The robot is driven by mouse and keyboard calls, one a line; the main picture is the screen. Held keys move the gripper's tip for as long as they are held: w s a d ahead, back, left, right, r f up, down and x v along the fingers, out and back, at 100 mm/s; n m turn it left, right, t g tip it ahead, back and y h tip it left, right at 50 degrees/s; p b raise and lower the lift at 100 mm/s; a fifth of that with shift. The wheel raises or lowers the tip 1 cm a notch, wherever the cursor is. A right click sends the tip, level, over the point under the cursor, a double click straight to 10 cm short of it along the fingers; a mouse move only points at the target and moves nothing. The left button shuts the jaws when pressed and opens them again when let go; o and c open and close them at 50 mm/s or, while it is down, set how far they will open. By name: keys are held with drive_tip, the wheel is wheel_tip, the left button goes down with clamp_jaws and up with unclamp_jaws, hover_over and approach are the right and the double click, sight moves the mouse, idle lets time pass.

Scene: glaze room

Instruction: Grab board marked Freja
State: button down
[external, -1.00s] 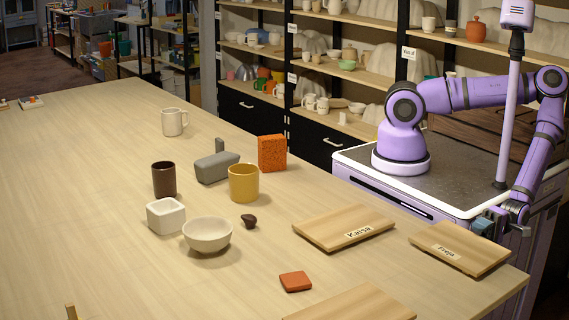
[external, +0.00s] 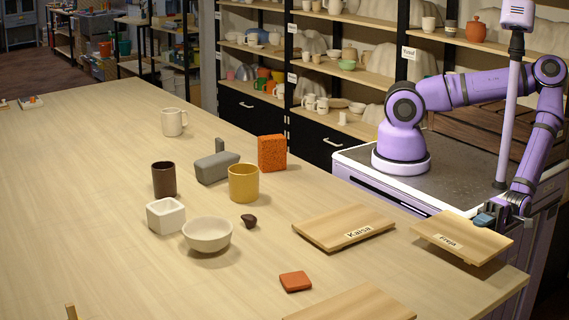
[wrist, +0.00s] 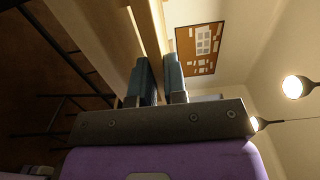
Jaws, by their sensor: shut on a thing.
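The board marked Freja (external: 468,237) is a light wooden board with a name label, at the right front corner of the table. My gripper (external: 487,217) is shut on its back edge, on the side toward my base. The board sits slightly above the tabletop, with a shadow beneath it. In the wrist view, the two blue-grey fingers of my gripper (wrist: 161,72) are on either side of the board's pale edge (wrist: 147,28). A similar board marked Kaisa (external: 340,226) lies to its left, apart from it.
A third board (external: 355,303) lies at the front edge of the picture. An orange-red tile (external: 295,281), a white bowl (external: 207,234), a yellow mug (external: 243,183) and other pottery stand further left. The table (external: 90,190) is largely clear at far left.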

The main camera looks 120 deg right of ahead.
drive_tip(key=s+r, duration=0.5)
drive_tip(key=s, duration=0.9)
drive_tip(key=shift+w, duration=0.1)
